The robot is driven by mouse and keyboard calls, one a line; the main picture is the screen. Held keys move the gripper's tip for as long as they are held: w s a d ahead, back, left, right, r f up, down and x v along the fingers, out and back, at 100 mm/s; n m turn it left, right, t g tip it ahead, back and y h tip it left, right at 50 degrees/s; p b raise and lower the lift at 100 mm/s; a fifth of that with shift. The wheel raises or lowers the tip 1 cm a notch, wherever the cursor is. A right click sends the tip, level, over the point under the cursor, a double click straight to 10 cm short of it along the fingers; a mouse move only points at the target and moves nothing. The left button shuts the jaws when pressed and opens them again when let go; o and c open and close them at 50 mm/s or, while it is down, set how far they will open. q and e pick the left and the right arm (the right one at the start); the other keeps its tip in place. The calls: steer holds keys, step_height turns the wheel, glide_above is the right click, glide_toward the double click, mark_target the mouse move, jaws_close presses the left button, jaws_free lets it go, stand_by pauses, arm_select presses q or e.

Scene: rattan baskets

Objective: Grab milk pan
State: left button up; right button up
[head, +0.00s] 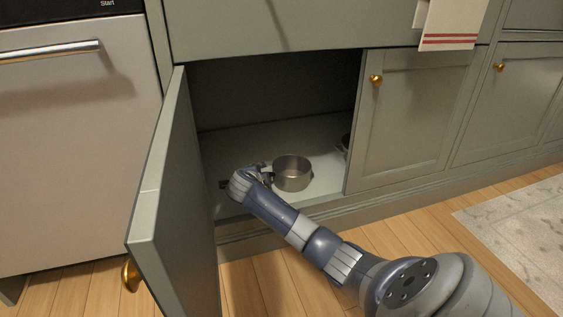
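The milk pan (293,174) is a small round grey metal pan. It stands upright on the floor of the open lower cabinet, near the front edge. My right arm reaches in from the lower right, and its gripper (262,172) is just left of the pan, beside its wall. The gripper is small and partly hidden by my own wrist; I cannot tell whether its fingers are open, or whether they touch the pan or its handle. A dark piece (224,184) shows left of the gripper and may be the pan's handle. My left gripper is not in view.
The cabinet door (165,200) stands open on the left. A dark round item (346,143) is partly hidden behind the closed right door (405,120). The cabinet floor (235,145) behind the pan is clear. A dishwasher (75,150) stands left, and a rug (525,225) lies right.

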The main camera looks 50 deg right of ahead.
steer(key=shift+d, duration=0.15)
jaws_close()
steer(key=shift+w, duration=0.1)
steer(key=shift+r, duration=0.1)
